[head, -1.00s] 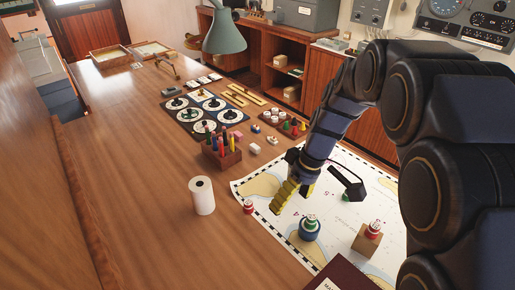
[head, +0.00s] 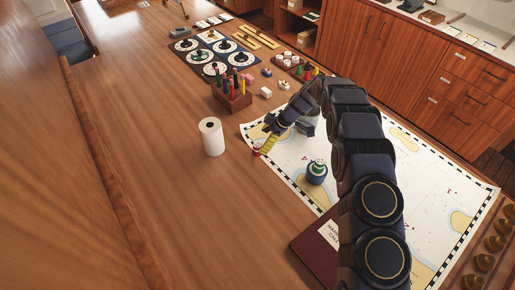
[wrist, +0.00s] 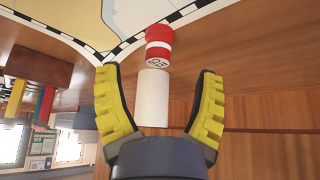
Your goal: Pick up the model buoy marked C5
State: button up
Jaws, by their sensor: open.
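A small red and white model buoy (wrist: 159,46) stands at the chart's edge, between and beyond my fingertips in the wrist view. Dark characters show on its white top; they look like C5 but are too small to be sure. In the head view the red buoy (head: 256,152) is right at the tip of my gripper (head: 267,146), partly covered by it. My gripper's yellow fingers (wrist: 160,72) are spread, with nothing held. A blue and green buoy (head: 317,173) stands on the chart to the right.
A white paper roll (head: 211,137) stands left of the gripper; it shows behind the buoy in the wrist view (wrist: 152,98). A wooden pen holder (head: 231,98) is beyond. The chart (head: 285,180) and a dark red book (head: 308,240) lie nearby. The front left table is bare.

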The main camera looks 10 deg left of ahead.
aim_at(258, 144)
jog(key=x, duration=0.6)
jog(key=shift+w+a+r, duration=0.1)
jog(key=shift+a+r, duration=0.05)
jog(key=c, duration=1.1)
